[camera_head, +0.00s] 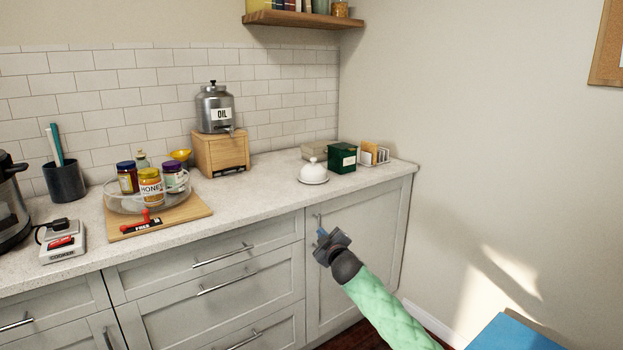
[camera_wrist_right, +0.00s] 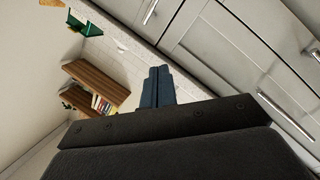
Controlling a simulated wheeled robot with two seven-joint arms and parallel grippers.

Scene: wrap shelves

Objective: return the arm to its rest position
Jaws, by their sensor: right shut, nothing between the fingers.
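My right arm, in a green quilted sleeve, comes in from the lower right of the head view. Its gripper (camera_head: 322,237) is in front of the grey cabinet door, below the counter's front edge. In the right wrist view the gripper's two dark blue fingers (camera_wrist_right: 158,88) are together with nothing between them. My left arm and gripper are not in view.
The counter (camera_head: 260,178) holds an oil dispenser (camera_head: 215,108) on a wooden stand, a turntable of jars, a white butter dish (camera_head: 313,172) and a green box (camera_head: 342,157). Drawer handles stick out left of the gripper. A blue surface (camera_head: 512,335) is at the lower right.

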